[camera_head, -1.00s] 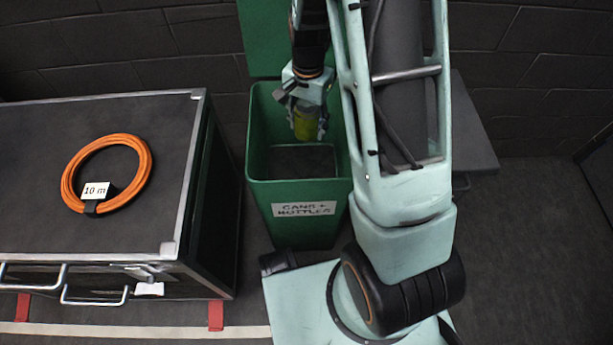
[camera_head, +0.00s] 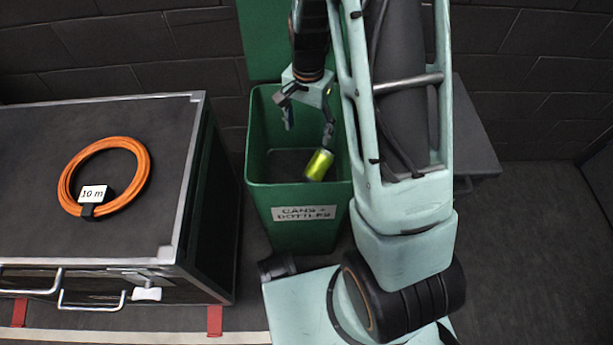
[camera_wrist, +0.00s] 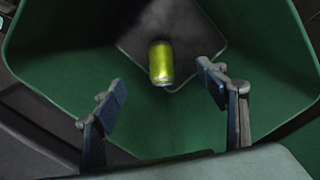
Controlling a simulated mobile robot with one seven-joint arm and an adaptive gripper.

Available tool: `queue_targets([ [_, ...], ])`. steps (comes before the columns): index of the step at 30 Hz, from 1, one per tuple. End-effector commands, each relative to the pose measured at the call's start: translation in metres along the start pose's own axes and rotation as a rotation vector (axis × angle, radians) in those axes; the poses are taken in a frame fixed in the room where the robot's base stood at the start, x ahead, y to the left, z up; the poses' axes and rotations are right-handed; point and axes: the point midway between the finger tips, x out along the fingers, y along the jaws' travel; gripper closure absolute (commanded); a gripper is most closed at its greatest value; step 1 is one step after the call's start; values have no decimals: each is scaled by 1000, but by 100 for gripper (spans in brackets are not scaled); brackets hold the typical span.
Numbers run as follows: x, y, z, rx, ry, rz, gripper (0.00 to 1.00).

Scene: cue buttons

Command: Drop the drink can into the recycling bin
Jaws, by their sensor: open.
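The drink can (camera_head: 319,165) is yellow-green and sits inside the opening of the green recycling bin (camera_head: 305,228), tilted and below my gripper (camera_head: 307,130). My gripper is open over the bin, its fingers spread apart with nothing between the tips. In the wrist view, the can (camera_wrist: 161,63) shows between and beyond the two open fingers (camera_wrist: 165,95), with the green bin walls (camera_wrist: 50,70) around it. The can is apart from both fingers. I cannot tell whether it touches the bin's bottom.
A black equipment case (camera_head: 150,225) with metal edges stands left of the bin, with an orange coiled cable (camera_head: 143,178) on top. A green lid (camera_head: 262,40) stands upright behind the bin opening. Dark floor (camera_head: 540,240) is clear at the right.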

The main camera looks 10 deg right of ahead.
Motion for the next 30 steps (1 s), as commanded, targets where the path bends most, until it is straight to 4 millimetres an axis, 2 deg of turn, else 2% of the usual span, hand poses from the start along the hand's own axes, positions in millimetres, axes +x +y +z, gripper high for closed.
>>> queue_targets([
  [9,-66,-1,-1,0,5,-5,33],
  [15,-98,-1,0,-1,3,-2,33],
  [21,-111,0,0,0,1,-1,33],
  [30,-112,0,0,0,1,0,33],
])
